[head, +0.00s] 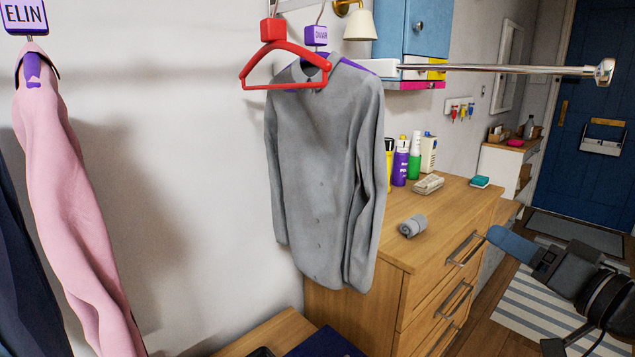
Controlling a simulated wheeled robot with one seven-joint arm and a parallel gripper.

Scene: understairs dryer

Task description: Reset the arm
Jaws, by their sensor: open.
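My gripper (512,244) is at the lower right, in front of the dresser drawers. A blue end piece points left from its dark grey body, and nothing shows held in it. It is open, though the gap between its fingers is hard to make out. My dark arm (592,300) runs off the right edge of the view. My gripper is well to the right of the hanging grey shirt (325,170) and apart from it.
A wooden dresser (440,235) with bottles and a rolled grey cloth (413,226) stands beside my gripper. A metal rail (500,69) sticks out above. Floor with a striped rug (530,310) lies below.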

